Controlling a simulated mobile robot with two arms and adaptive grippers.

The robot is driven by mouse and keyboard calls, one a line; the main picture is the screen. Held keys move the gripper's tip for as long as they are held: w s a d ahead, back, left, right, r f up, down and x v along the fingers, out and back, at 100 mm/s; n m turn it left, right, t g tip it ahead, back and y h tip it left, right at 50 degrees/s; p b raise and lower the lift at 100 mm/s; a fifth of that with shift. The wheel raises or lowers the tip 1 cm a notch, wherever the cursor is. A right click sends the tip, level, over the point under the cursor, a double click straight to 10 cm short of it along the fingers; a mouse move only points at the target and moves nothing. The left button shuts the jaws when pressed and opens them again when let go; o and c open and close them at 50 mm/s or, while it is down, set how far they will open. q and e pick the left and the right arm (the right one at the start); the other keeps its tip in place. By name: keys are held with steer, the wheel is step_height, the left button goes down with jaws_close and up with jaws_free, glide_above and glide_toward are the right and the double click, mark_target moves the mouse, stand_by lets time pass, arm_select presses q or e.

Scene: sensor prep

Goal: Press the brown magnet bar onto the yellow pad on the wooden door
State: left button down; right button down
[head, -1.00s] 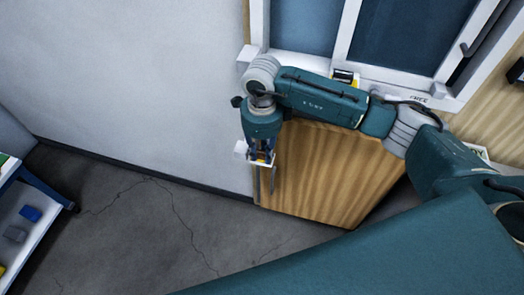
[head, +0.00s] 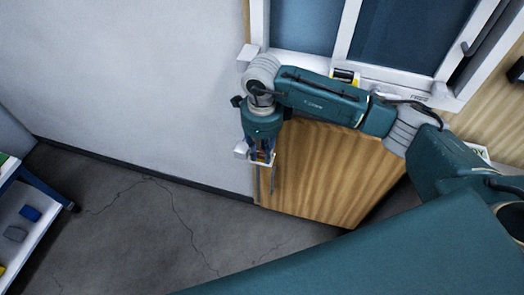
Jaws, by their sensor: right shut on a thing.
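My right gripper (head: 262,155) points down at the left edge of the wooden door (head: 325,180), below the window. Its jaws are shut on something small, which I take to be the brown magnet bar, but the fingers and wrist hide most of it. A pale piece shows at the fingertips. I cannot make out the yellow pad on the door, and whether the bar touches the door cannot be told. My left gripper is not in view.
A white-framed window (head: 350,40) is above the door. A handle-like metal bar (head: 273,178) hangs below the gripper. A shelf (head: 25,225) with blue, grey and yellow items stands at the far left. The grey floor (head: 150,225) between is clear.

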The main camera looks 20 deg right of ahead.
steer(key=shift+s+d+f, duration=0.1)
steer(key=shift+s+f, duration=0.1)
steer(key=shift+f, duration=0.1)
steer(key=c, duration=1.4)
jaws_free()
steer(key=shift+w, duration=0.25)
steer(key=shift+o, duration=0.6)
steer(key=shift+r, duration=0.1)
steer(key=o, duration=0.4)
steer(key=shift+r, duration=0.1)
